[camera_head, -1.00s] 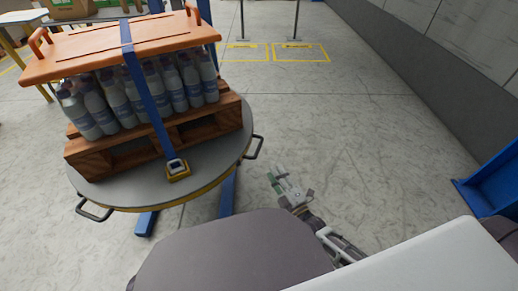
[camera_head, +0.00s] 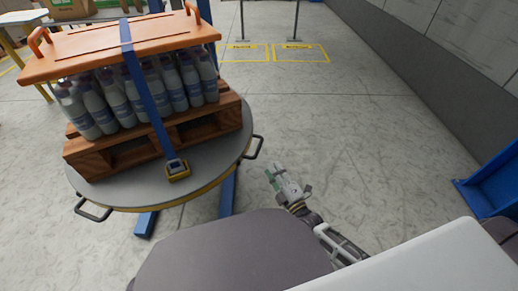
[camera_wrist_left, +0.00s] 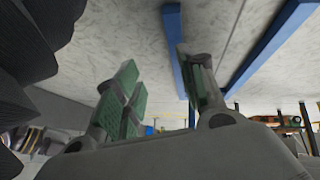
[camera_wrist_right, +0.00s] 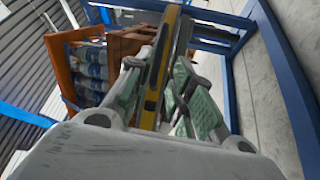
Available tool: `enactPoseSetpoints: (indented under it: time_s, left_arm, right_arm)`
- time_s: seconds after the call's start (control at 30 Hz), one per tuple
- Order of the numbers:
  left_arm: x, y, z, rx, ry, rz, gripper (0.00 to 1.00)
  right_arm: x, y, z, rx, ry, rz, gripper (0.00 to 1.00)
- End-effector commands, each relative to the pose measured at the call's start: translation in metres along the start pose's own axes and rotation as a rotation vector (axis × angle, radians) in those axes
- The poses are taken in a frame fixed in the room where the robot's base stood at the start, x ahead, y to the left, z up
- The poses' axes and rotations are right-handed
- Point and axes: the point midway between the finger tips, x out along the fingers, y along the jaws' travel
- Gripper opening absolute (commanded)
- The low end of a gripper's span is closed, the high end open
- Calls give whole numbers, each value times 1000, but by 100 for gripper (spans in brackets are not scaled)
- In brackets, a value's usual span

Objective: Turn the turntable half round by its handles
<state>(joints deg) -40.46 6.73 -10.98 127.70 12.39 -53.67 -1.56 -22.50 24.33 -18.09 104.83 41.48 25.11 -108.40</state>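The round grey turntable (camera_head: 110,192) with a yellow rim stands at the left in the head view. One handle (camera_head: 254,147) juts from its right edge and another handle (camera_head: 93,211) from its front left. My right gripper (camera_head: 275,170) is right of and below the right handle, apart from it. In the right wrist view its fingers (camera_wrist_right: 155,72) look spread, with the yellow rim (camera_wrist_right: 152,98) behind the gap. My left gripper (camera_wrist_left: 156,62) is open and empty in the left wrist view. It is hidden in the head view.
On the turntable, a wooden pallet (camera_head: 103,160) bears several bottles (camera_head: 150,93) under an orange lid (camera_head: 80,54), held by a blue strap (camera_head: 143,92). Blue legs (camera_head: 228,193) show below. Open floor (camera_head: 350,140) lies right, with a blue frame (camera_head: 492,190) at the far right.

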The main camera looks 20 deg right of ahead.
Motion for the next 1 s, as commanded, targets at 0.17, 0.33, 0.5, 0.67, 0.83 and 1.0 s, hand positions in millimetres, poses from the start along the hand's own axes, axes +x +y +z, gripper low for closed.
enactPoseSetpoints:
  time_s: [0.17, 0.33, 0.5, 0.67, 0.83, 1.0]
  left_arm:
    - [12, -1, 6, -16, 23, 8, 40]
    - [20, -1, 17, -26, 20, 16, 40]
    - [24, -2, 22, -29, 30, 22, 40]
    - [28, -3, 26, -24, 30, 27, 40]
    - [32, -4, 26, -18, 40, 32, 40]
    - [37, -5, 24, -16, 53, 37, 40]
  right_arm:
    - [17, -1, 0, 1, 1, 2, 23]
    - [33, -1, 0, 1, 1, 2, 23]
    - [49, -1, 0, 1, 0, 3, 23]
    - [64, -1, 0, 1, 0, 2, 23]
    - [80, -1, 0, 1, 0, 2, 23]
    - [95, -1, 0, 1, 1, 1, 23]
